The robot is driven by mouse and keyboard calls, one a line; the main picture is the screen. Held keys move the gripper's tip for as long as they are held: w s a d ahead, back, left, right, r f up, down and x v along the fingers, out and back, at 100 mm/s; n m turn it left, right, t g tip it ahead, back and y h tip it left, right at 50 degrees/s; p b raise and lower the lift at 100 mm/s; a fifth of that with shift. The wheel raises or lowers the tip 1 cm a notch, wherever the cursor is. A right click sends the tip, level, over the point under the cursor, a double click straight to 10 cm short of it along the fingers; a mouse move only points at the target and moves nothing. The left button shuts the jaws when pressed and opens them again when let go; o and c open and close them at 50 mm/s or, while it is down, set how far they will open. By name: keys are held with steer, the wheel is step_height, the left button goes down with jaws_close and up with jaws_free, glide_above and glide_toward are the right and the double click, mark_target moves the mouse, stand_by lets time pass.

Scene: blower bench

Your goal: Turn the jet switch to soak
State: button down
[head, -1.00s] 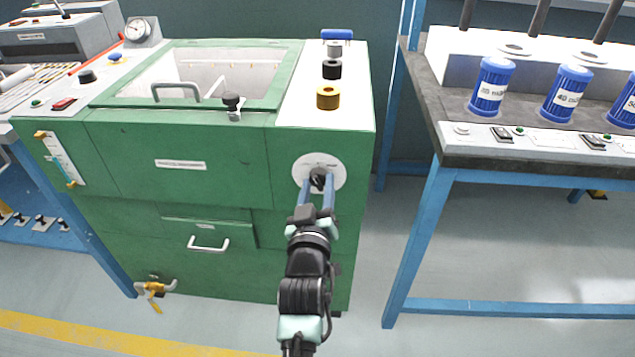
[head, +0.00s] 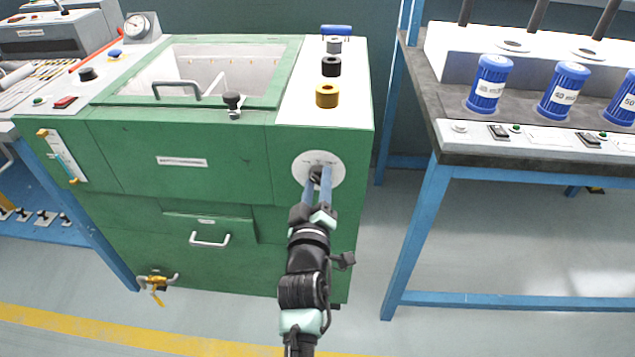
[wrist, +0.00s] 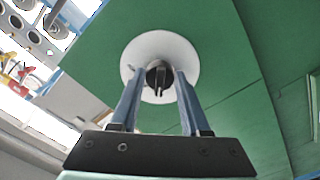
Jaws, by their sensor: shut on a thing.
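The jet switch is a small black knob (head: 316,173) on a round white dial plate (head: 334,163) on the right of the green machine's front. In the wrist view the knob (wrist: 159,82) sits between my two blue fingers, in front of the white plate (wrist: 185,52). My gripper (head: 317,178) is shut on the knob and points straight at the panel; its fingertips also show in the wrist view (wrist: 159,76). The dial's markings are too small to read, so I cannot tell which position the knob points to. My fingers partly hide the knob.
The green machine (head: 180,185) has an open basin, a drawer handle (head: 209,240) and a yellow-handled valve (head: 157,283). Black and yellow knobs (head: 327,95) stand on its top right. A blue-legged bench (head: 416,225) with blue bottles stands to the right, with free floor between.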

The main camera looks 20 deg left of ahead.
steer(key=shift+c, duration=1.9)
jaws_free()
steer(key=p+v, duration=0.2)
steer(key=v, duration=1.1)
